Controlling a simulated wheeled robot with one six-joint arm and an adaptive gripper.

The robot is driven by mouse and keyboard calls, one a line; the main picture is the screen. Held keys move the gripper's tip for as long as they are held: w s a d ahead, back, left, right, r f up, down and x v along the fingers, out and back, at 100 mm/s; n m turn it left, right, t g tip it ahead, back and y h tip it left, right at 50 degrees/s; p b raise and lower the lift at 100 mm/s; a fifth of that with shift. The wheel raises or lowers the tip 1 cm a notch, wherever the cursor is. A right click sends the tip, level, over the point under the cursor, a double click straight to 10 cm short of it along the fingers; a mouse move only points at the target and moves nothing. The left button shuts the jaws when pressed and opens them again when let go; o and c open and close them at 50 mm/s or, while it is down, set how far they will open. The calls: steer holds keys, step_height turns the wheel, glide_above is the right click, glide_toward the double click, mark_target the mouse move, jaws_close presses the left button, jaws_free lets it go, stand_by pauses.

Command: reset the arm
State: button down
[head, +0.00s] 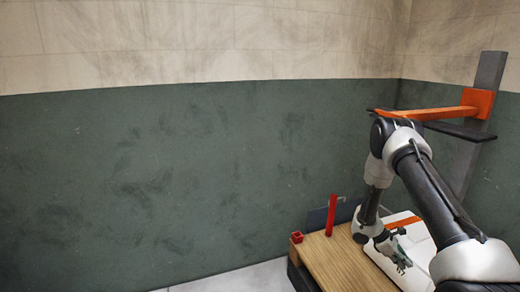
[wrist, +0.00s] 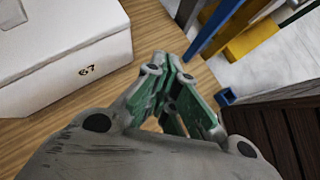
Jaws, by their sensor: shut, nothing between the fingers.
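My arm reaches in from the right in the head view and bends down at its elbow. My gripper (head: 402,265) hangs low over the wooden tabletop (head: 345,262), in front of a white block (head: 402,219). In the wrist view my gripper (wrist: 172,62) has its green-padded fingers drawn together at the tips with nothing between them. A white block marked 67 (wrist: 62,45) is to the left of the fingers, apart from them, on the wooden surface (wrist: 155,38).
A red post (head: 331,215) and a small red square piece (head: 297,238) are at the table's left. An orange press arm (head: 440,113) on a grey column (head: 485,90) stands at right. The wrist view shows a blue post (wrist: 214,28), yellow bar (wrist: 250,40) and dark slatted surface (wrist: 275,138).

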steer(key=s+a+r+m+y, duration=0.1)
steer(key=s+a+r+m, duration=0.15)
steer(key=r, duration=0.55)
steer(key=s+a+r+m+g+y, duration=0.1)
steer(key=s+r+m, duration=0.25)
steer(key=r, duration=0.45)
steer(key=s+a+r+m+y, duration=0.2)
steer(key=s+r, duration=0.2)
steer(key=r, duration=0.4)
steer(key=s+a+r+m+t+y, duration=0.2)
steer(key=s+a+r+t, duration=0.2)
steer(key=s+r, duration=0.5)
steer(key=s+a+r+m+t+y, duration=0.2)
steer(key=s+a+r+t, duration=0.2)
steer(key=s+a+r, duration=0.5)
step_height(320, 180, up, 6)
steer(key=shift+s+f+m+t, duration=0.2)
steer(key=shift+s+m+t, duration=0.1)
steer(key=shift+s, duration=0.5)
